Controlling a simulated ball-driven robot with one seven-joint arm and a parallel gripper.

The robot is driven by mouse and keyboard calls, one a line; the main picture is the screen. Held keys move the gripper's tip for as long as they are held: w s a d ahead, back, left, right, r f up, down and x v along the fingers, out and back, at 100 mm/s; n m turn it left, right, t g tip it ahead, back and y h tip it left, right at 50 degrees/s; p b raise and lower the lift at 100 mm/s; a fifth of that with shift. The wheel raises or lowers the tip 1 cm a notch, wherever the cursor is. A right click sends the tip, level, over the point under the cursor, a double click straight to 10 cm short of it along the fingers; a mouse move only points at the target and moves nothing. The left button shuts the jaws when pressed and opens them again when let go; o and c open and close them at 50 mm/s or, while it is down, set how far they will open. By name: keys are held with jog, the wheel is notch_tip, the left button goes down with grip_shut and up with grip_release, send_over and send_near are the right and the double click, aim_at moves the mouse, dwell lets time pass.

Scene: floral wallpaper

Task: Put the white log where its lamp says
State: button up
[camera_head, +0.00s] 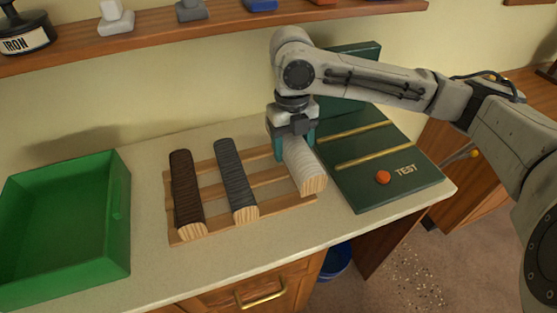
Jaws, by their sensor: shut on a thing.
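The white log (306,172) has pale bark and a light cut end and lies at the right end of a wooden slatted rack (204,181). My gripper (294,150) is shut on its far part from above. I cannot tell whether the log touches the slats. To the right is a dark green board marked TEST (360,192), with two brass bars (364,158) and an orange-red button (383,177). A green upright panel (360,50) behind it is partly hidden by my arm. I see no lit lamp.
A dark brown log (186,195) and a dark grey log (237,180) lie on the rack. An empty green tray (62,230) stands at left. A blue bin (336,262) is on the floor below the counter. A shelf (200,35) with an IRON weight (24,38) runs above.

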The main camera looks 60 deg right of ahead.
aim_at(279, 173)
jog(key=w+f, duration=0.1)
jog(key=f, duration=0.1)
jog(key=w+f, duration=0.2)
jog(key=shift+w, duration=0.1)
jog(key=shift+w+f, duration=0.15)
jog(key=shift+f, duration=0.75)
jog(key=shift+w+f, duration=0.15)
jog(key=shift+f, duration=0.75)
jog(key=shift+f, duration=0.15)
jog(key=o, duration=1.5)
jog(key=r, duration=0.8)
jog(key=w+r, duration=0.1)
jog(key=r, duration=0.3)
jog(key=shift+d+r, duration=0.15)
jog(key=shift+d, duration=0.2)
